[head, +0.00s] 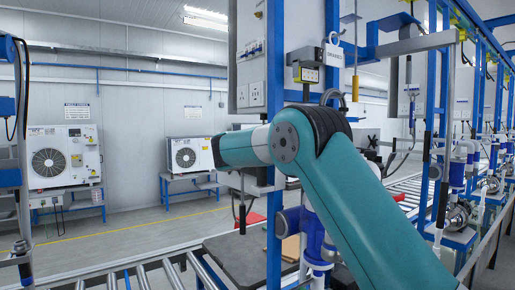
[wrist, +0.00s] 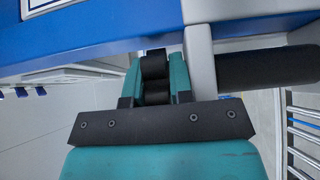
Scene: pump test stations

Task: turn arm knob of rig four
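In the wrist view my gripper (wrist: 155,80) shows as two teal fingers with dark parts between them. They lie just under a blue beam (wrist: 90,30) and left of a grey bar (wrist: 198,55). A black cylindrical grip (wrist: 265,68) sticks out to the right of this bar, outside the fingers. I cannot tell whether the dark parts between the fingers are pads or a held knob. In the head view my teal arm hides part of the near rig, and my gripper cannot be made out. I cannot tell which rig is number four.
A blue post (head: 274,230) stands close to my arm. A roller conveyor (head: 145,275) runs along the front. More rigs with pumps (head: 458,215) line the right. Two outdoor units (head: 65,155) stand on blue benches by the far wall. Open floor (head: 130,230) lies at the left.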

